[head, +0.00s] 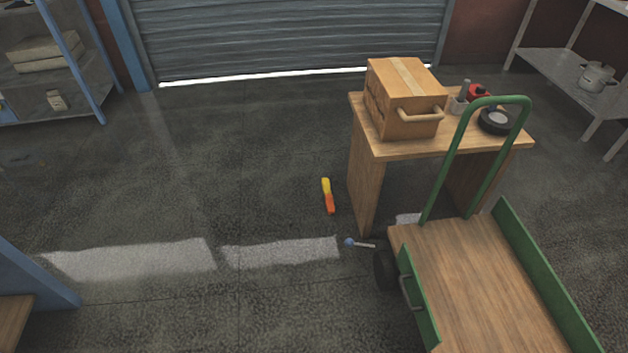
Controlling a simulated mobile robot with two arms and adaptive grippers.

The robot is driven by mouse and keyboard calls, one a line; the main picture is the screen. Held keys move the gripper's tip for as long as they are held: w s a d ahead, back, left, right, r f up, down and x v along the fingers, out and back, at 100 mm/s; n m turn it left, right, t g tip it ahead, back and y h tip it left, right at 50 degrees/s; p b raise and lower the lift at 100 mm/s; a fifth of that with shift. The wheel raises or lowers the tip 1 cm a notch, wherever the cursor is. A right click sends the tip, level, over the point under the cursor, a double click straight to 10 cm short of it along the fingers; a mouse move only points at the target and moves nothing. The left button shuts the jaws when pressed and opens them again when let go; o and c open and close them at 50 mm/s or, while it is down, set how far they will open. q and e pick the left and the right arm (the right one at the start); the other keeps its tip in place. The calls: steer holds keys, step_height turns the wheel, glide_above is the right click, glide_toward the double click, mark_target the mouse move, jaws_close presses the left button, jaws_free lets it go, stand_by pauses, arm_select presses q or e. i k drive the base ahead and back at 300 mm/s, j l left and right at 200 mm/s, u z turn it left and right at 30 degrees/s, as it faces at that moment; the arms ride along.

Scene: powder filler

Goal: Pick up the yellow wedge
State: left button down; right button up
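A small elongated yellow and orange-red piece (327,195) lies on the dark floor, just left of the wooden table's near left leg. Its upper end is yellow and its lower end orange-red. It is small in the picture, and I cannot tell for sure whether it is the wedge. No other yellow thing stands out. Neither of my grippers is in view.
The wooden table (390,150) holds a cardboard box (405,105) and a black round item (496,121). A green cart (475,270) stands in front of it. A small blue-tipped item (358,243) lies nearby. Shelves (50,60) stand far left. The floor at left centre is clear.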

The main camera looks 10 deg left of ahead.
mark_target(326, 186)
steer(key=u, duration=0.2)
steer(key=i+j+z, duration=0.1)
steer(key=z, duration=1.05)
steer(key=i+j+z, duration=0.25)
steer(key=j+z, duration=0.15)
steer(key=j, duration=0.4)
steer(key=i+j+z, duration=0.15)
steer(key=j+z, duration=0.3)
steer(key=j, duration=0.35)
steer(key=j+z, duration=0.4)
steer(key=j, duration=0.45)
